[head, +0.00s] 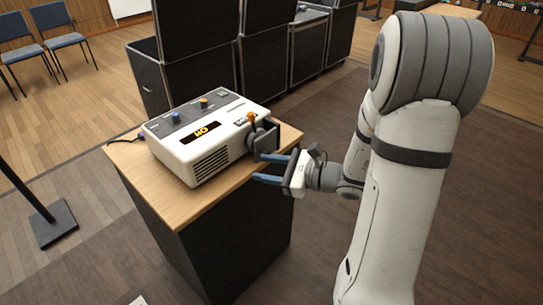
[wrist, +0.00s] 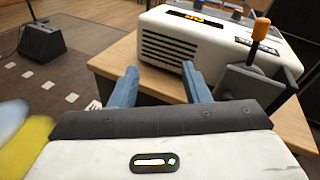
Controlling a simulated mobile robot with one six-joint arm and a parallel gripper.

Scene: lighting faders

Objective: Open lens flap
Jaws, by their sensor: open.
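A white projector (head: 200,135) with a lit orange display sits on a wood-topped stand; it also shows at the top of the wrist view (wrist: 185,40). A dark square lens flap (head: 267,139) is at the lens on its right side, with an orange-tipped lever (head: 251,118) close by. In the wrist view the dark flap (wrist: 245,90) and the orange-tipped lever (wrist: 261,32) are right of my fingers. I cannot tell how far the flap is swung. My gripper (head: 260,167) has blue fingers, open and empty, just below the flap and apart from it.
The stand's wooden top (head: 150,180) has bare room in front of the projector, and its edge lies under my fingers. Black cases (head: 200,75) stand behind. A pole with a black base (head: 47,223) is at the left. Blue chairs (head: 62,38) are at the back left.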

